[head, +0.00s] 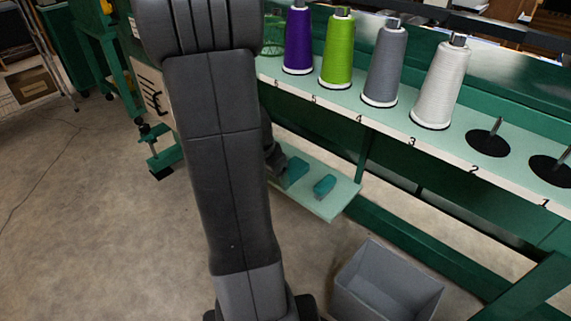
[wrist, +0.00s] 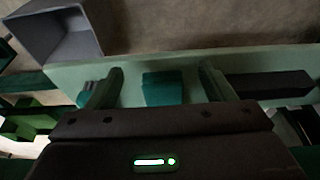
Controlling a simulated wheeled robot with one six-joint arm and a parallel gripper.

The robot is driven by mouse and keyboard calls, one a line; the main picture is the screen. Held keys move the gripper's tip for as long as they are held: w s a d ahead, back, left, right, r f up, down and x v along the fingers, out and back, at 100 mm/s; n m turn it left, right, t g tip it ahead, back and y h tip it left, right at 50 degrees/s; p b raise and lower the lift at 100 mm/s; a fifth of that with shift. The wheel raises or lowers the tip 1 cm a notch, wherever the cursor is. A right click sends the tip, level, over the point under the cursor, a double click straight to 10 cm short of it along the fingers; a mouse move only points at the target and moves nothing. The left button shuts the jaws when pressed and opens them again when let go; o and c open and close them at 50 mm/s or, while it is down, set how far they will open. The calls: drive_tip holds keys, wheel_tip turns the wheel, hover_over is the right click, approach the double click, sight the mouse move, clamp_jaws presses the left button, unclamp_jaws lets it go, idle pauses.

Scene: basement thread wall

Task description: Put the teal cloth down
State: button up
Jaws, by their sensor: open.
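The teal cloth (wrist: 163,88) shows in the wrist view as a folded block lying on a pale green low shelf (wrist: 135,94). My gripper (wrist: 160,84) is open, with one finger on each side of the cloth and a visible gap to each. In the head view my arm hides most of my gripper. Two teal pieces show on the low shelf (head: 325,207) there, and I cannot tell for certain which is the cloth.
A smaller grey-teal item (wrist: 88,87) lies just outside my left finger. A grey bin (head: 387,285) stands on the floor beyond the shelf. Purple (head: 298,40), green (head: 337,50), grey (head: 384,67) and white (head: 440,85) thread cones stand on the upper numbered shelf.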

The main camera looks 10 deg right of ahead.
sight(293, 167)
drive_tip(key=shift+s+a, duration=0.65)
drive_tip(key=shift+a, duration=0.2)
drive_tip(key=shift+s+a, duration=0.65)
drive_tip(key=shift+a, duration=0.15)
drive_tip(key=shift+w+d, duration=0.1)
drive_tip(key=w+d, duration=0.4)
drive_tip(key=d, duration=0.1)
drive_tip(key=w+d, duration=0.2)
drive_tip(key=d, duration=0.1)
drive_tip(key=shift+w+d, duration=0.25)
drive_tip(key=shift+w, duration=0.05)
drive_tip(key=x, duration=0.1)
drive_tip(key=b+x, duration=0.1)
drive_tip(key=x, duration=0.1)
drive_tip(key=shift+w+d+f, duration=0.25)
drive_tip(key=shift+w+d, duration=0.1)
drive_tip(key=shift+r, duration=0.2)
